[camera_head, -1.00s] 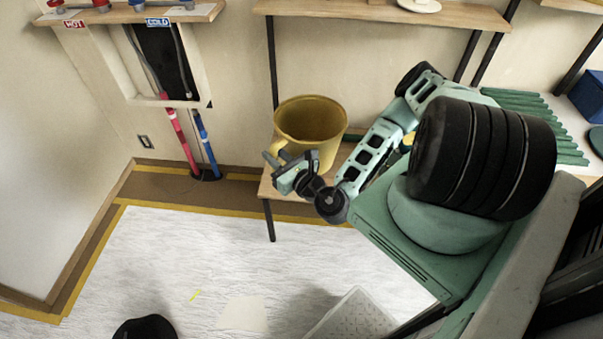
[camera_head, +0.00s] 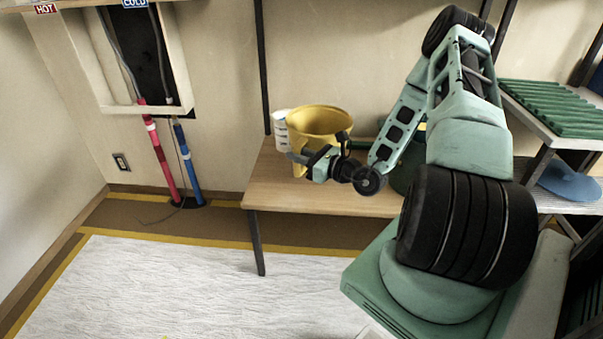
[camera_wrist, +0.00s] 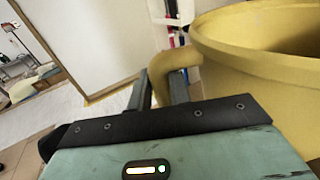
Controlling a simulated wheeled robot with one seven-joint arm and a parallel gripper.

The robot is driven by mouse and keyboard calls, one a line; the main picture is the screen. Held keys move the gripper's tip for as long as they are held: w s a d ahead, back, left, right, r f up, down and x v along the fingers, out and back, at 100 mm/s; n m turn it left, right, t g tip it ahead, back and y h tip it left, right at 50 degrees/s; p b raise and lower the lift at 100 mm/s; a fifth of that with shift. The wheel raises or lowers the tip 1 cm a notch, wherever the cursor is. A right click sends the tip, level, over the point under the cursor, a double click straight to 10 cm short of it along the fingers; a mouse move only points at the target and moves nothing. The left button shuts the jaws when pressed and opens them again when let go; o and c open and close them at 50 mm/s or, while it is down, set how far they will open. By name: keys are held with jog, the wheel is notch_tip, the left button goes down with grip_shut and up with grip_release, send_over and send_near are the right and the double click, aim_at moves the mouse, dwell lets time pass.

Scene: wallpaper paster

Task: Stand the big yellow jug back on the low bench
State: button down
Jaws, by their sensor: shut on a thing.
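The big yellow jug (camera_head: 322,120) is upright over the low wooden bench (camera_head: 310,202), towards its back left part. I cannot tell whether its base touches the bench top. My gripper (camera_head: 303,159) is in front of the jug and shut on its handle. In the wrist view the yellow handle (camera_wrist: 176,62) sits at the fingertips (camera_wrist: 163,85), and the jug's wide open rim (camera_wrist: 262,40) fills the right side. My gripper hides part of the jug's lower front in the head view.
A white tub (camera_head: 280,130) stands just behind and left of the jug. A green container (camera_head: 402,178) is on the bench to the right, partly behind my arm. The bench's front and left top are bare. Red and blue pipes (camera_head: 163,165) rise left of the bench.

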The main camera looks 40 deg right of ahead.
aim_at(301, 174)
jog(key=shift+d+f+b, duration=0.4)
jog(key=shift+d+f, duration=0.05)
jog(key=shift+d, duration=0.1)
notch_tip(301, 174, down, 6)
jog(key=b, duration=0.6)
jog(key=shift+f+b, duration=0.25)
jog(key=shift+b, duration=0.15)
jog(key=shift+f, duration=0.55)
jog(key=c, duration=1.2)
grip_release()
jog(key=p+v, duration=0.2)
jog(key=v, duration=1.5)
jog(key=shift+s, duration=0.15)
jog(key=shift+d, duration=0.1)
